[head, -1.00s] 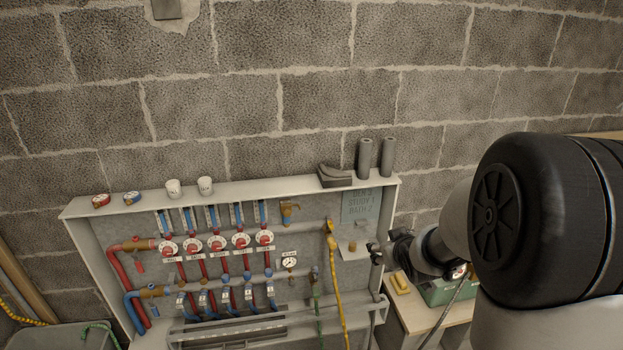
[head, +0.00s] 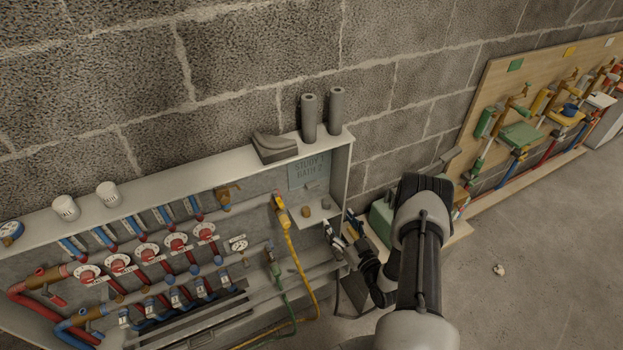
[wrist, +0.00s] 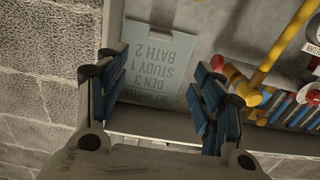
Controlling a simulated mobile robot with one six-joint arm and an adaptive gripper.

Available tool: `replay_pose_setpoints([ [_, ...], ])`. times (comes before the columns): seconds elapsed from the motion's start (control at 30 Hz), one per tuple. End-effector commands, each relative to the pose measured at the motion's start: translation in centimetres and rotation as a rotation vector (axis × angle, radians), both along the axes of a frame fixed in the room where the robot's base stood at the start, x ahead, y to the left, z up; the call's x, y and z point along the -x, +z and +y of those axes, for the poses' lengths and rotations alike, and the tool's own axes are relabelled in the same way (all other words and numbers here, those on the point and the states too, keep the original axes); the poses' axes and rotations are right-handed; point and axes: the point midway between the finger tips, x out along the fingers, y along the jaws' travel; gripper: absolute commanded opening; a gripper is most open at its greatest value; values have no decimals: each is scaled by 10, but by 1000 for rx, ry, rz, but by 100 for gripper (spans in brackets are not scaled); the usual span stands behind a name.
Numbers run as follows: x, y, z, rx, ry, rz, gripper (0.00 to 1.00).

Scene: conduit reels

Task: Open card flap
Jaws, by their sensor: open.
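The card (head: 309,172) is a pale blue-green sheet on the back panel at the right end of the cabinet. Its lettering includes "STUDY 1" and "BATH 2". In the wrist view the card (wrist: 160,68) appears upside down, with its printed face visible between my fingers. My gripper (head: 338,226) is at the cabinet's right end, below and right of the card in the head view. In the wrist view my gripper (wrist: 161,60) is open, with blue-padded fingers either side of the card and nothing held. I cannot tell whether a finger touches it.
A small shelf (head: 318,214) with fittings sits below the card. A yellow hose (head: 296,262) hangs left of it. Grey tubes (head: 309,117) stand on the cabinet top (head: 215,171). A board with valves (head: 530,85) stands right; open floor (head: 545,240) lies before it.

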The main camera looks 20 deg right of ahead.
Motion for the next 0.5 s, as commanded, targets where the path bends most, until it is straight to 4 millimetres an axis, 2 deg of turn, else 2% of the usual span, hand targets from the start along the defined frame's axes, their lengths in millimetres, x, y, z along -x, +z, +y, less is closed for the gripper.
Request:
replay_pose_setpoints([
  [0.17,-16,-1,2,2,4,-7,62],
  [0.5,-88,-2,5,1,3,-7,62],
])
